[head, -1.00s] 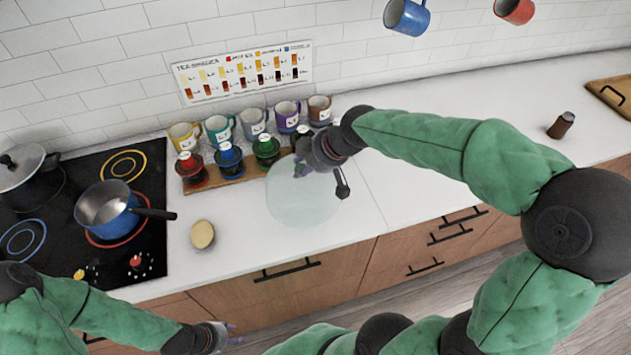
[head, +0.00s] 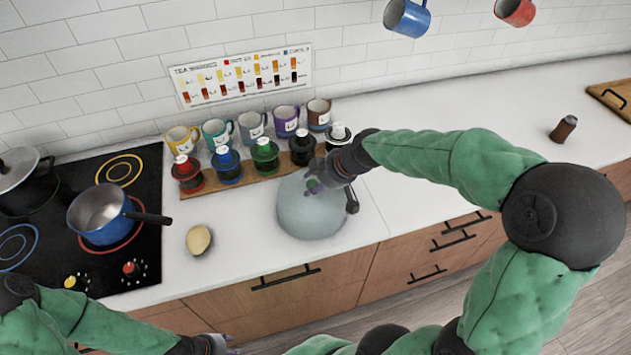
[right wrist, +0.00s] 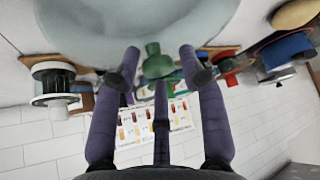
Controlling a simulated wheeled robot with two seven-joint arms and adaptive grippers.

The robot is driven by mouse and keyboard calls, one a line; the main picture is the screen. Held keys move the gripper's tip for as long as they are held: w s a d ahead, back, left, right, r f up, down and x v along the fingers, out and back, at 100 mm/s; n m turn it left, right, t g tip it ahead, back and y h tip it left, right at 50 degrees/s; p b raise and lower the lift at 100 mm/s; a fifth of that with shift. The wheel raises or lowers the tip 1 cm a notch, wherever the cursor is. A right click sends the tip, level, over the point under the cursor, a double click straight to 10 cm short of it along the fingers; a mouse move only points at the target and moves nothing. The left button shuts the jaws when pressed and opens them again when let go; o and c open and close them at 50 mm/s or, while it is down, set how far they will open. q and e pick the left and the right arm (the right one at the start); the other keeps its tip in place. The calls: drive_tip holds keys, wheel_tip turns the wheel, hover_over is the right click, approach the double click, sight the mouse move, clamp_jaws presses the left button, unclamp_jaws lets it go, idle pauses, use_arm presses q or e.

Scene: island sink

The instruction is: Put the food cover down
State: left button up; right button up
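The food cover (head: 305,221) is a pale, translucent dome with a green knob (right wrist: 156,62) on top. In the head view it appears to rest on the white counter, in front of the row of jars. My right gripper (head: 314,184) is at the knob from above. In the right wrist view its purple fingers (right wrist: 158,58) are spread on either side of the knob, with visible gaps, and the pale dome lies beyond. My left gripper (head: 226,345) is low in the head view, in front of the counter, partly cut off; its fingers are too small to read.
Several lidded jars (head: 227,166) stand on a wooden board behind the cover, with mugs (head: 252,124) behind them. A potato-like item (head: 199,240) lies to the left. A blue pot (head: 104,214) is on the black cooktop (head: 140,277). The counter right of the cover is largely clear.

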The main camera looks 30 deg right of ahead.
drive_tip(key=shift+r, duration=0.15)
drive_tip(key=shift+d+r, duration=0.1)
drive_tip(key=shift+r, duration=0.1)
drive_tip(key=p+v, duration=0.2)
drive_tip(key=v, duration=0.9)
drive_tip(key=shift+s+r, duration=0.2)
drive_tip(key=shift+s, duration=0.05)
